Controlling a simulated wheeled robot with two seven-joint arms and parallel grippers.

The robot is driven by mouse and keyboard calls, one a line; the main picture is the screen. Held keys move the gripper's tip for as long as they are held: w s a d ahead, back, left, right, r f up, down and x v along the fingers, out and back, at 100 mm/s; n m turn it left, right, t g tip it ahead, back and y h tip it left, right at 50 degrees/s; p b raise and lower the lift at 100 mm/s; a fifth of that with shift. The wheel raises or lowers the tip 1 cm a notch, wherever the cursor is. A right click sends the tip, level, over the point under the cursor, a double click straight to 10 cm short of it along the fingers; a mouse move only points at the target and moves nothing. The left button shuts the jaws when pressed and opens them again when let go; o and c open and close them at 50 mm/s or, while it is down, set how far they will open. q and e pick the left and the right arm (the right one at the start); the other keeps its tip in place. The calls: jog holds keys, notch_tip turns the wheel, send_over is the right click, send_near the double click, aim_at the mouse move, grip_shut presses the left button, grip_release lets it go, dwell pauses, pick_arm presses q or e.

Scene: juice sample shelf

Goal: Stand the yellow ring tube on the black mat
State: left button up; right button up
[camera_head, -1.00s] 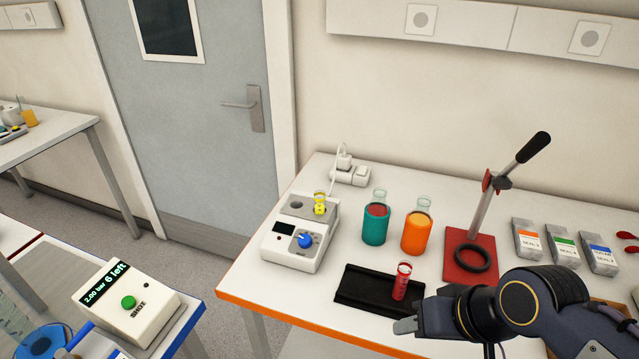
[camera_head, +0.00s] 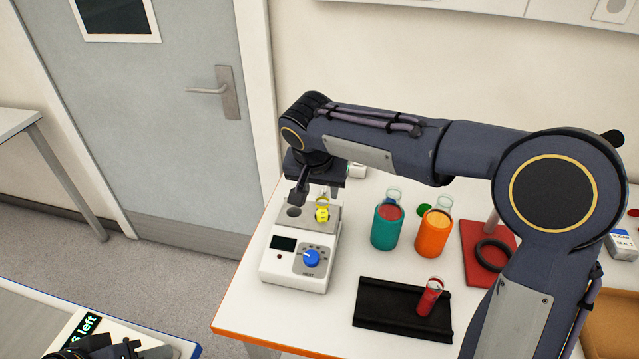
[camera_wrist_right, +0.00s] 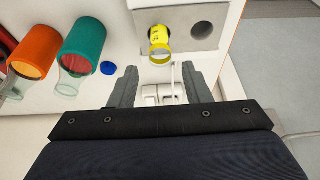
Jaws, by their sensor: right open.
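The yellow ring tube (camera_head: 322,213) stands in the metal block of a white heater (camera_head: 296,262), beside an empty hole. In the right wrist view the yellow ring tube (camera_wrist_right: 159,42) shows just beyond the fingertips, roughly in line with the gap between them. My right gripper (camera_head: 312,192) is at the heater block, open and empty; its fingers (camera_wrist_right: 158,80) are spread and not touching the tube. The black mat (camera_head: 385,311) lies at the table front with a red tube (camera_head: 430,297) standing at its right end. My left gripper (camera_head: 115,352) is partly cut off at the bottom left.
A teal bottle (camera_head: 387,228) and an orange bottle (camera_head: 433,234) stand right of the heater. A red stand (camera_head: 477,240) with a black ring is farther right, partly hidden by my right arm. A white socket block lies behind the heater. The mat's left and middle are clear.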

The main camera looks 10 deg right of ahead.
aim_at(322, 199)
jog(key=b+x, duration=0.4)
jog(key=x, duration=0.4)
jog(key=shift+f+b, duration=0.1)
jog(key=shift+b, duration=0.2)
grip_shut()
jog(key=shift+r+p, duration=0.55)
jog(key=shift+r, duration=0.3)
dwell(0.4)
jog(key=shift+r+p, duration=2)
jog(key=shift+r, duration=0.75)
